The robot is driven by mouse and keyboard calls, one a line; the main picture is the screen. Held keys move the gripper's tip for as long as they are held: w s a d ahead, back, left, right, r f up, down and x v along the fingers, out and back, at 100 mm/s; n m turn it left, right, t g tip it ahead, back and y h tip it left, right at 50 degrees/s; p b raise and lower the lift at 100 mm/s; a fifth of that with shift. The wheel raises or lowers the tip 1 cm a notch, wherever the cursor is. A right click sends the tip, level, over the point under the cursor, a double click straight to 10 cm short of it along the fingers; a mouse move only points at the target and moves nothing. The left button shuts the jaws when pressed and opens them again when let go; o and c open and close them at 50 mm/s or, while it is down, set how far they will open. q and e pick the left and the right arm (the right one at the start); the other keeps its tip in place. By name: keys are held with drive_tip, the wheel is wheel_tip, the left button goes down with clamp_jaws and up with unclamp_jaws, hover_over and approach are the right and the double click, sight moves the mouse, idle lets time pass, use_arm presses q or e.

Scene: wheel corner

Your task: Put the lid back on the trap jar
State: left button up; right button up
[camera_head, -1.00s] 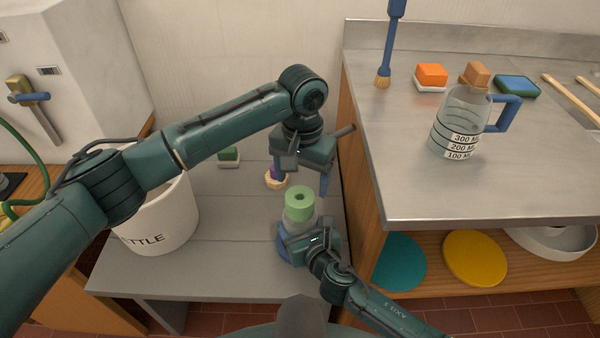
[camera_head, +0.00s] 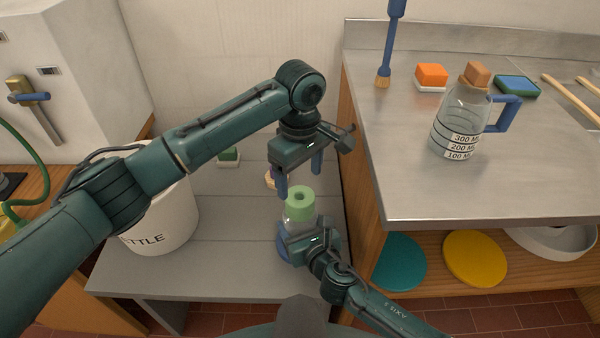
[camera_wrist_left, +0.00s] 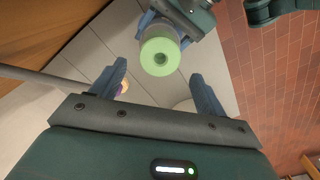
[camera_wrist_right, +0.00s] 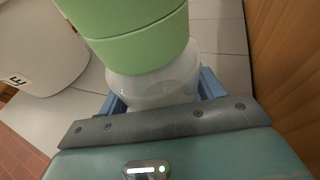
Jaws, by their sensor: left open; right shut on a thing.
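The trap jar (camera_head: 297,229) is a clear jar standing upright on the grey bench. A green lid-like piece (camera_head: 299,205) with a hole in its top sits on the jar's mouth. In the right wrist view the green part (camera_wrist_right: 145,45) shows a seam around it; I cannot tell whether it is fully seated. My right gripper (camera_head: 307,238) is shut around the jar's clear body (camera_wrist_right: 155,88). My left gripper (camera_head: 299,183) is open and empty just above and behind the green piece. In the left wrist view the green ring (camera_wrist_left: 160,55) lies beyond the spread fingers.
A white bucket (camera_head: 165,215) stands left. A small purple-and-cream item (camera_wrist_left: 123,88) and a green-and-white block (camera_head: 229,157) lie behind the jar. The steel counter (camera_head: 410,190) rises at right, with a measuring bottle (camera_head: 462,120) on it. The bench front left is clear.

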use_arm(q)
drive_tip(key=shift+f, duration=4.05)
